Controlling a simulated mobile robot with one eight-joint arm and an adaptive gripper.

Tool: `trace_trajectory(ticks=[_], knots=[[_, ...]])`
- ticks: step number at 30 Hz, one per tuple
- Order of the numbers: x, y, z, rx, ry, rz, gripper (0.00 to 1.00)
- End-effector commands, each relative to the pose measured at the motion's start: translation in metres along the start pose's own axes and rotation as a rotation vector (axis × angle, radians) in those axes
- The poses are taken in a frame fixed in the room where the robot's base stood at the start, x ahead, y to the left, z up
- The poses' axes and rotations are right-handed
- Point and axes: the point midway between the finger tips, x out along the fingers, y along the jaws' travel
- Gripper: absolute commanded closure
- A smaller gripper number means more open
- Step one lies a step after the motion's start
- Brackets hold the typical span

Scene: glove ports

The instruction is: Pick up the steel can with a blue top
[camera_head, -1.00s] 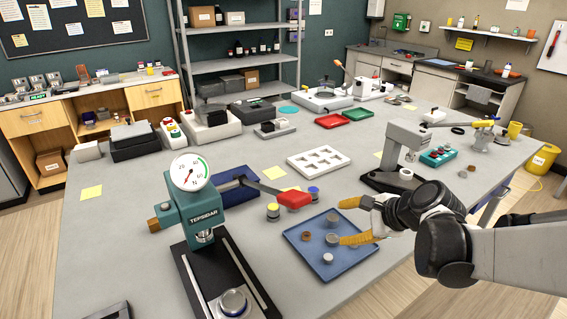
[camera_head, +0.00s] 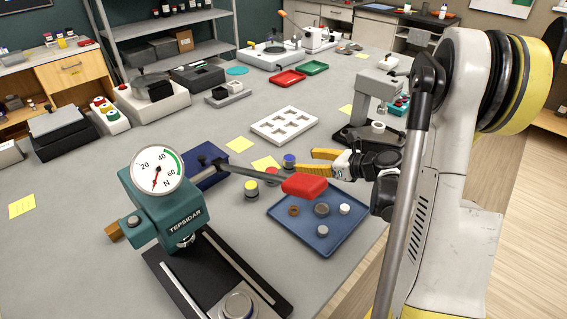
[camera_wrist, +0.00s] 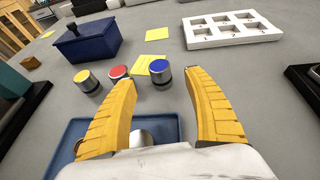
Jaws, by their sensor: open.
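The steel can with a blue top (camera_head: 289,161) stands upright on the grey table, behind the blue tray. In the wrist view the blue-topped can (camera_wrist: 162,77) appears between my two yellow fingers, a little beyond their tips. My gripper (camera_head: 315,162) is open and empty, just right of the can in the head view, fingers pointing toward it. A red-topped can (camera_wrist: 119,74) and a yellow-topped can (camera_wrist: 87,81) stand to its left.
The blue tray (camera_head: 345,232) with small round parts lies in front of the cans. The press's red-ended lever (camera_head: 304,187) reaches over near them. A white slotted rack (camera_head: 284,126) stands behind, and a grey stand (camera_head: 374,100) is at right. Yellow notes lie flat nearby.

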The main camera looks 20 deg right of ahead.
Motion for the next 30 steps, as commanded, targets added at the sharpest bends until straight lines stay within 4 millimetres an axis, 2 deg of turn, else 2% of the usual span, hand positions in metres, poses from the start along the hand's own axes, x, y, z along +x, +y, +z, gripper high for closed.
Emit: trace_trajectory(ticks=[3, 11, 18, 25, 26, 30], knots=[[0.019, 0.001, -0.002, -0.002, 0.001, 0.002, 0.39], [0.038, 0.001, -0.003, -0.003, 0.002, 0.001, 0.39], [0.075, 0.002, -0.005, -0.003, 0.001, 0.002, 0.39], [0.078, 0.001, -0.003, -0.002, 0.001, -0.001, 0.39], [0.078, 0.001, -0.003, -0.002, 0.001, -0.001, 0.41], [0.078, 0.001, -0.003, -0.003, 0.001, -0.001, 0.84]])
